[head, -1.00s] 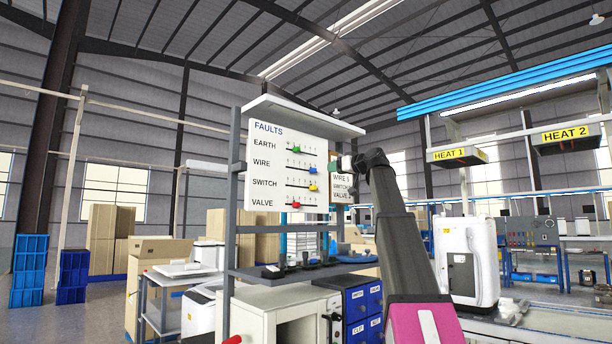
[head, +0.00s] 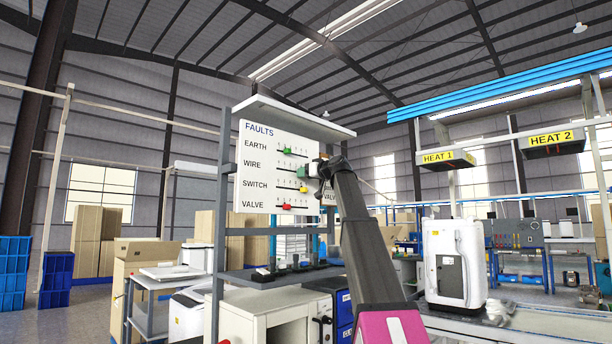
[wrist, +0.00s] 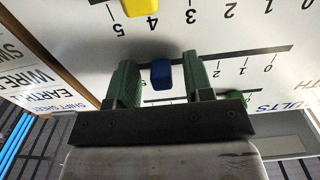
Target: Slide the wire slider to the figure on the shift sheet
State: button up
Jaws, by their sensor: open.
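The wire slider is a blue knob (wrist: 160,74) on the second row of the white FAULTS board (head: 262,187), by the 4 in the wrist view. My gripper (wrist: 160,83) is open, its green fingers on either side of the knob with visible gaps. In the head view my gripper (head: 316,169) covers the right end of the wire row and hides the knob. The shift sheet (wrist: 68,103) shows upside down at the left of the wrist view. Its wire line appears to read 5, partly cut off; in the head view my arm mostly hides it.
A green earth slider (head: 287,151), yellow switch slider (head: 303,188) and red valve slider (head: 286,207) sit on the other rows. A shelf (head: 265,275) with small items lies below the board, and a roof panel (head: 290,113) overhangs it.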

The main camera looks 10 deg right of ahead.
grip_shut()
jog(key=w+d, duration=0.2)
jog(key=shift+d, duration=0.3)
grip_release()
jog(key=shift+w+d, duration=0.1)
jog(key=v, duration=1)
jog(key=shift+s+d, duration=0.2)
jog(key=shift+s, duration=0.15)
